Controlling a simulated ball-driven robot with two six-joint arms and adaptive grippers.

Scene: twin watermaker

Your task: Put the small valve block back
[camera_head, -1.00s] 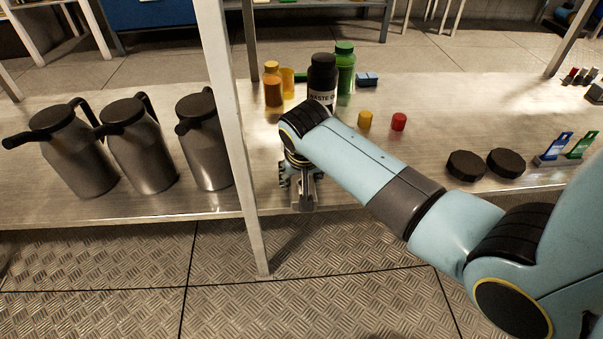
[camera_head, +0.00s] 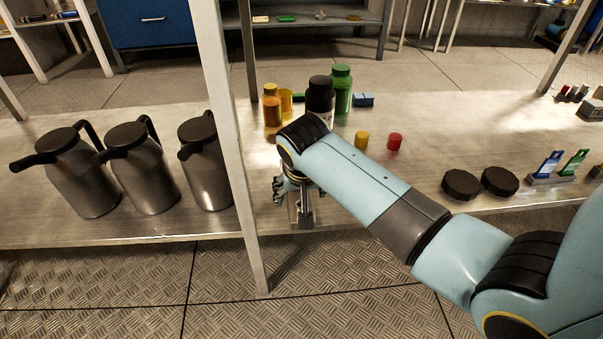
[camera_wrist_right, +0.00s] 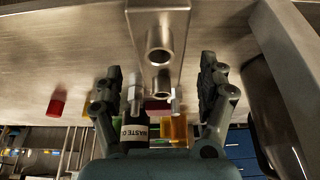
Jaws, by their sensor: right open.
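The small valve block (camera_wrist_right: 158,20) is a bright metal block with two round ports, seen in the right wrist view between my fingers. In the head view a metal piece that looks like this block (camera_head: 304,208) sits at the front edge of the bench, partly hidden by my arm. My right gripper (camera_wrist_right: 157,80) is open, with one dark finger on each side of the block and a visible gap on both sides. It also shows in the head view (camera_head: 295,187), mostly covered by my wrist. My left gripper is not in view.
A metal post (camera_head: 232,140) and several steel jugs (camera_head: 205,165) stand left of my gripper. Behind it are a black waste bottle (camera_head: 321,92), a green bottle (camera_head: 342,88) and an orange bottle (camera_head: 272,105). Yellow (camera_head: 361,140) and red (camera_head: 394,141) caps and two black discs (camera_head: 460,184) are to the right.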

